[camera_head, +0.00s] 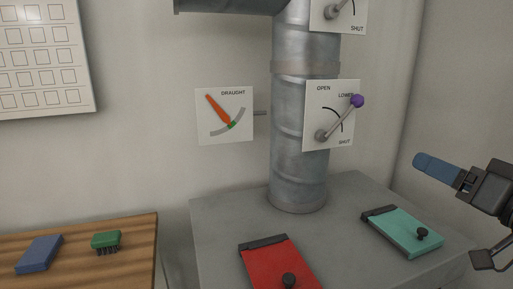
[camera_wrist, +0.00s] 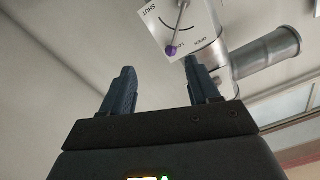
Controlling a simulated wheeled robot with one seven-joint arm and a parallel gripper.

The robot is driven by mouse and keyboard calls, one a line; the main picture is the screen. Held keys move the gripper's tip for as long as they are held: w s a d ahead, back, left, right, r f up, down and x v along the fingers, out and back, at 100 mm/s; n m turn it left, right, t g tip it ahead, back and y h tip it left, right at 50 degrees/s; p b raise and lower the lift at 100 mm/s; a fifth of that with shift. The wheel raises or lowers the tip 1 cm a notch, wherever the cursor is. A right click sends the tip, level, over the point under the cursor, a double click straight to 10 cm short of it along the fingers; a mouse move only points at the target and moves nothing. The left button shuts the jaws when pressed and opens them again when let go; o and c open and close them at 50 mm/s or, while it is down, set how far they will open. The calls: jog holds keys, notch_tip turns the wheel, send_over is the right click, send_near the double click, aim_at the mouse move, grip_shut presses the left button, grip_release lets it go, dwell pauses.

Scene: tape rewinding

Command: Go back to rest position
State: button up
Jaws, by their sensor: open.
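My gripper (camera_head: 422,162) is at the right edge of the head view, raised beside the grey box top and pointing left. In the wrist view its two blue fingers (camera_wrist: 159,66) are apart with nothing between them. A lever with a purple knob (camera_head: 357,101) sits on the lower OPEN/SHUT plate (camera_head: 315,115) on the metal pipe. The gripper is to the right of the knob and lower in the picture, apart from it. The wrist view also shows the knob (camera_wrist: 171,51) beyond the fingertips.
A grey box top (camera_head: 225,215) bears a red hatch (camera_head: 265,255) and a teal hatch (camera_head: 405,228), each with a black knob. The pipe (camera_head: 298,170) rises from it. A draught gauge (camera_head: 222,130) is on the wall. A wooden table (camera_head: 135,255) holds a blue block and a green brush.

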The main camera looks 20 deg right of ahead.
jog(key=s+a+f+m+g+h, duration=0.1)
jog(key=s+a+f, duration=0.25)
jog(key=f, duration=0.35)
jog(key=s+a+f+m+g+h, duration=0.1)
jog(key=s+a+f, duration=0.2)
jog(key=a+f, duration=0.25)
jog(key=s+a+f+m+h, duration=0.1)
jog(key=s+a+f+h, duration=0.1)
jog(key=s+a+f, duration=0.35)
jog(key=s+a+f+n+y, duration=0.1)
jog(key=s+a+f+n, duration=0.1)
jog(key=s, duration=0.7)
jog(key=s+a+f+n+g+y, duration=0.1)
jog(key=s+a+f+n+y, duration=0.1)
jog(key=s, duration=0.8)
jog(key=a+n, duration=0.1)
jog(key=n, duration=0.1)
jog(key=shift+s+a+n, duration=0.2)
jog(key=shift+n, duration=0.1)
jog(key=shift+f, duration=0.1)
